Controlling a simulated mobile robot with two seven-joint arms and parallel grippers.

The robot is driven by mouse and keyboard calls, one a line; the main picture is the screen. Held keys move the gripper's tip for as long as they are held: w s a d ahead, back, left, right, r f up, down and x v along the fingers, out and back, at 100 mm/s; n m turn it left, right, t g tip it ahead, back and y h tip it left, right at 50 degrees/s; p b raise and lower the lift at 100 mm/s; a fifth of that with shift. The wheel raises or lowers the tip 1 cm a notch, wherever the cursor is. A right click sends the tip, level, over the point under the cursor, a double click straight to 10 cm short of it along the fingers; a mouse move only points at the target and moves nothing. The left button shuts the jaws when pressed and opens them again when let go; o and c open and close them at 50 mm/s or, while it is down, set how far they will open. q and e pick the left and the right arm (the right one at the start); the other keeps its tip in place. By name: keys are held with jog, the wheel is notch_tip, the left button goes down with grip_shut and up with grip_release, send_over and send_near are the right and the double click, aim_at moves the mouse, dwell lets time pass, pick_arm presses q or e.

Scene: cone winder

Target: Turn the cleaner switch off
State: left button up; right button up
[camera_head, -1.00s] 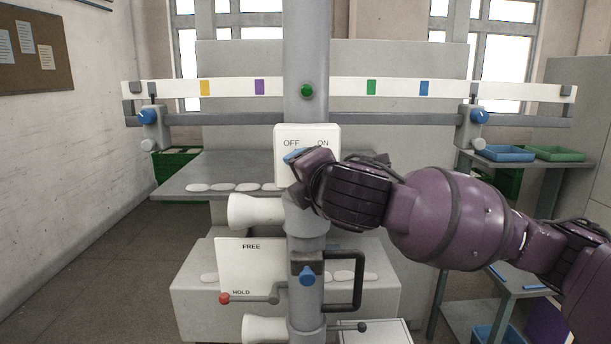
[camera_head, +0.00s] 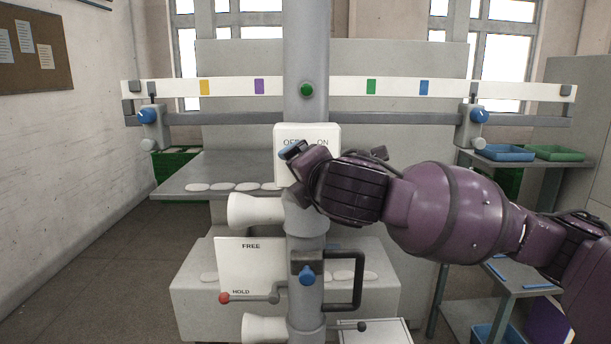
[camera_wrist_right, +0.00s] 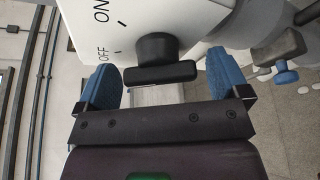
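The cleaner switch box (camera_head: 307,132) is a white panel marked OFF and ON on the grey column in the head view. Its black knob (camera_wrist_right: 158,55) shows in the right wrist view, with its bar lying across the picture beside the OFF and ON marks. My right gripper (camera_wrist_right: 163,80) is open, with its blue fingertips apart on both sides of the knob bar and gaps visible. In the head view my right gripper (camera_head: 292,150) is at the panel's lower left, partly covering the OFF label and hiding the knob. My left gripper is out of view.
A green button (camera_head: 307,90) sits above the panel. A white cone (camera_head: 256,210) and a FREE/HOLD plate (camera_head: 250,262) with a red-tipped lever (camera_head: 224,298) are below. A blue knob (camera_wrist_right: 285,73) on the machine is near the right fingertip in the wrist view.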

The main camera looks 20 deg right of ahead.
jog(key=shift+s, duration=0.15)
pick_arm(q)
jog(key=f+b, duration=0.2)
jog(key=b, duration=0.1)
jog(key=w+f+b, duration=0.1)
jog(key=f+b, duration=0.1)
jog(key=b, duration=0.1)
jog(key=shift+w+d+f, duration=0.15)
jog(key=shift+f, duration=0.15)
pick_arm(e)
jog(key=s+r, duration=0.2)
jog(key=s, duration=0.8)
jog(key=shift+s+d, duration=0.15)
jog(key=shift+d, duration=0.15)
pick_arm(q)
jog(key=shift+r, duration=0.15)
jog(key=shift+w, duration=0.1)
